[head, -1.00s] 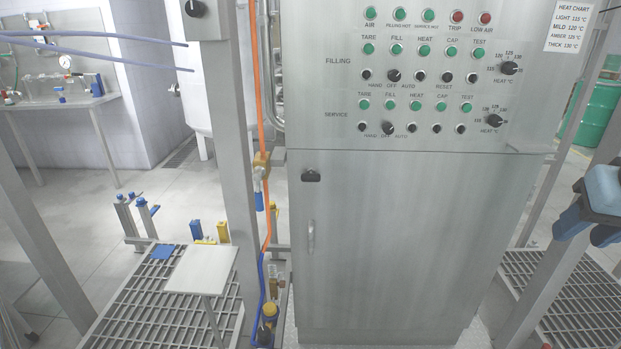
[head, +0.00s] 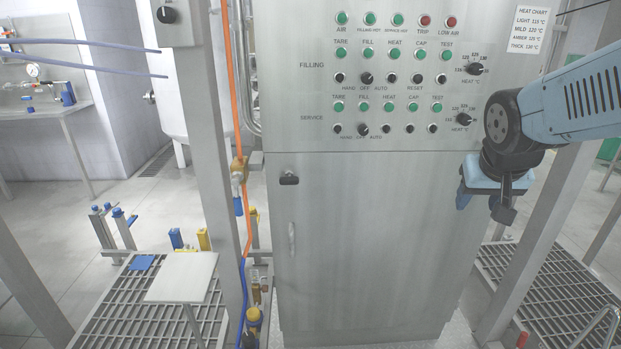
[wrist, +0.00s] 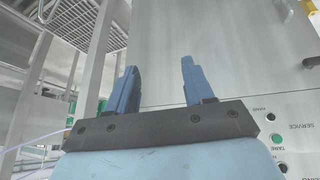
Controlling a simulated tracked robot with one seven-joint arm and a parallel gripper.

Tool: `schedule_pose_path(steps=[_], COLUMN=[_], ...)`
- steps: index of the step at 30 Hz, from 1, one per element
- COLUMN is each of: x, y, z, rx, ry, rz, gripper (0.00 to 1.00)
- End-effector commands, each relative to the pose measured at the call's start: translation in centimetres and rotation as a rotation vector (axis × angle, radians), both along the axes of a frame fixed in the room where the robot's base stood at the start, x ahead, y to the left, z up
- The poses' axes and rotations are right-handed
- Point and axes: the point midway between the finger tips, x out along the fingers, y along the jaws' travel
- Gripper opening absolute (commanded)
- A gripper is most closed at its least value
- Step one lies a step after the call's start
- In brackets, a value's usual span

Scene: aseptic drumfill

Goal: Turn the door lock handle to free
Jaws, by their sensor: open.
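The door lock handle (head: 289,180) is a small dark knob at the upper left of the cabinet door (head: 370,240). It lies roughly level in the head view. It also shows at the right edge of the wrist view (wrist: 311,62). My gripper (head: 476,188) is in front of the cabinet's right side, well to the right of the handle and apart from it. In the wrist view its two blue fingers (wrist: 160,80) are spread with nothing between them.
A metal pull handle (head: 291,240) is below the lock. The control panel (head: 400,85) with buttons and knobs is above the door. An upright post (head: 215,150) with an orange hose stands to the left, another post (head: 550,240) to the right. The door front is clear.

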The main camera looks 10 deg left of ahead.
Motion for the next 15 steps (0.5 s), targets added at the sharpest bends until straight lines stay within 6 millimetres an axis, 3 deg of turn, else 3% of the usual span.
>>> schedule_pose_path(steps=[6,15], x=[5.6,11.2], y=[2.7,7.7], z=[-4.3,-10.9], rx=[0.017,0.133], ry=[-0.009,-0.024], rz=[0.035,0.102], gripper=[0.52,0.52])
